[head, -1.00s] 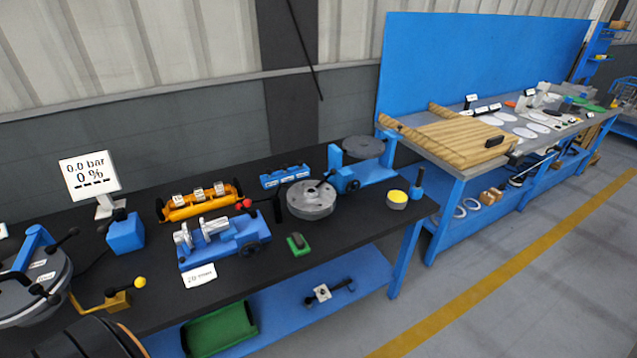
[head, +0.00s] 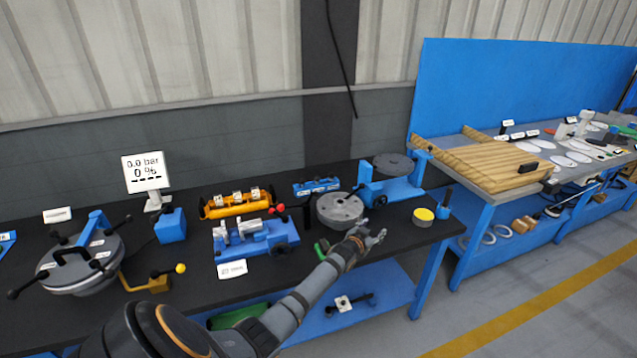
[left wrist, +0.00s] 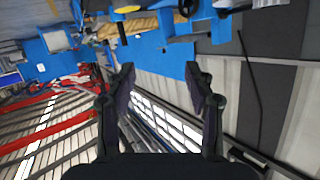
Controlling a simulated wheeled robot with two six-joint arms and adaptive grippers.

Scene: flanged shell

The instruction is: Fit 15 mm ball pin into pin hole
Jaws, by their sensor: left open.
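My left gripper (head: 372,238) is open and empty above the front edge of the black bench, in front of a round grey flanged part (head: 338,210). Its two spread fingers also show in the left wrist view (left wrist: 160,76). I cannot make out the 15 mm ball pin or the pin hole for certain. A yellow ball (head: 180,268) on a dark rod sits on a yellow bracket at the left. A red ball (head: 281,208) stands by the blue fixture (head: 256,240). My right gripper is not in view.
An orange rack (head: 210,210) and a small blue rack (head: 316,188) stand at the back. A round grey lidded vessel (head: 70,280) with handles stands at the left, near a display (head: 146,171). A yellow-topped cylinder (head: 423,215) is at the right. The bench front has some bare room.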

